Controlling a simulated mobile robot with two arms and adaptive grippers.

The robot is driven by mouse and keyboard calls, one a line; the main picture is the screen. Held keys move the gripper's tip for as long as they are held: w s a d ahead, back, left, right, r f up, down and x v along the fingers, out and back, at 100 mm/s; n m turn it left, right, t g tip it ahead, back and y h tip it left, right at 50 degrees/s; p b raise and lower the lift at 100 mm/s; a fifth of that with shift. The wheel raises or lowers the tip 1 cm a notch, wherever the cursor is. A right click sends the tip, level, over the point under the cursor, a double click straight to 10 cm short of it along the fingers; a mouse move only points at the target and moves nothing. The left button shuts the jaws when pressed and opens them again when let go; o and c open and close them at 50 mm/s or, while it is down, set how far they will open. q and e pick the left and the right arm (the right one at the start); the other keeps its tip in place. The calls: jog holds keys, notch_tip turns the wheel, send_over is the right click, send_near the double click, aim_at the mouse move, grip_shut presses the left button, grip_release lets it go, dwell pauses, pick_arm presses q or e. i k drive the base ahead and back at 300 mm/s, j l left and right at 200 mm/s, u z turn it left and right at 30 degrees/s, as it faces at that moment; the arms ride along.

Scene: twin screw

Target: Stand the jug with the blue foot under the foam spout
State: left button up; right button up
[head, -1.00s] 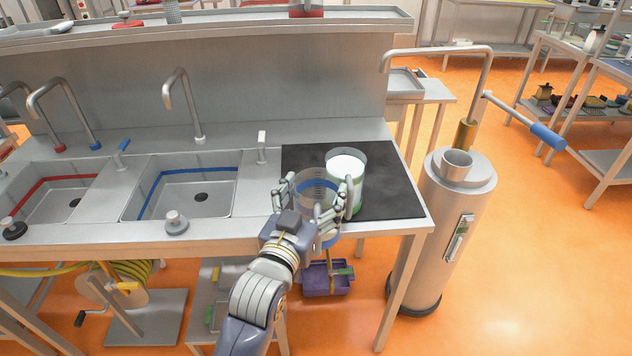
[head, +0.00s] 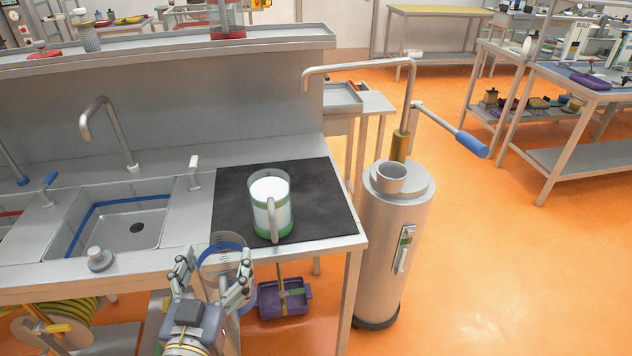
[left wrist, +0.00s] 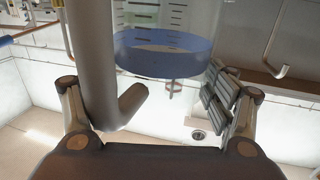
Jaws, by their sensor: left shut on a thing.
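A clear jug (head: 222,250) with measuring marks and a blue foot is in my left gripper (head: 215,275), in front of the bench's front edge. It looks upright and empty. In the left wrist view, the jug's grey handle (left wrist: 92,60) and blue band (left wrist: 165,55) show between the fingers of my left gripper (left wrist: 150,105). A second jug (head: 271,205) with green foot and white contents stands on the mat. My right gripper is out of view.
The black mat (head: 325,205) is bare around the green-footed jug. A sink (head: 120,232) with a tap (head: 110,135) lies to the left. The pillar carries a metal cup (head: 390,177) and a blue-handled lever (head: 470,144).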

aim_at(313, 187)
jog(key=i+l+u, duration=0.15)
jog(key=l, duration=0.55)
jog(key=l+u, duration=0.1)
jog(key=l, duration=0.6)
jog(key=i+l+u, duration=0.15)
jog(key=l, duration=0.6)
jog(key=i+l, duration=0.15)
jog(key=l, duration=0.2)
jog(key=i+l+u, duration=0.15)
jog(key=l, duration=0.5)
jog(key=i, duration=0.2)
